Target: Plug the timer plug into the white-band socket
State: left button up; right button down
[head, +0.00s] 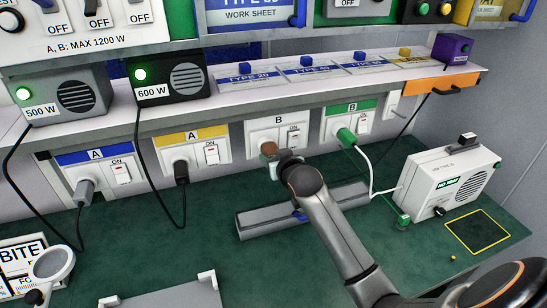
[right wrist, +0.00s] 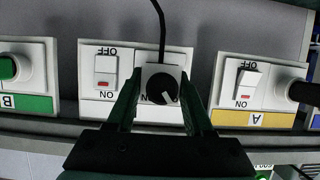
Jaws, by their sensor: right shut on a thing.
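The timer plug (right wrist: 150,73), a white square body with a black dial, is between the fingers of my right gripper (right wrist: 160,92) in the right wrist view. A black cord runs from behind it to the top of that view. It is in front of the outlet half of the white-band socket (right wrist: 92,78); I cannot tell whether it is seated. In the head view my right gripper (head: 282,157) is at the white-band socket (head: 293,121), marked B, and hides most of the plug. My left gripper is not in view.
The yellow-band socket (head: 192,134) on the left holds a black plug. The green-band socket (head: 352,107) on the right holds a green plug. A grey block (head: 262,221) lies on the green bench below. A white radio-like box (head: 447,181) stands to the right.

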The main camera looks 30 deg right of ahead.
jog(key=shift+c, duration=1)
grip_release()
jog(key=shift+s, duration=0.1)
jog(key=v, duration=1.2)
jog(key=shift+s+b, duration=0.2)
jog(key=shift+b, duration=0.1)
jog(key=shift+a, duration=0.1)
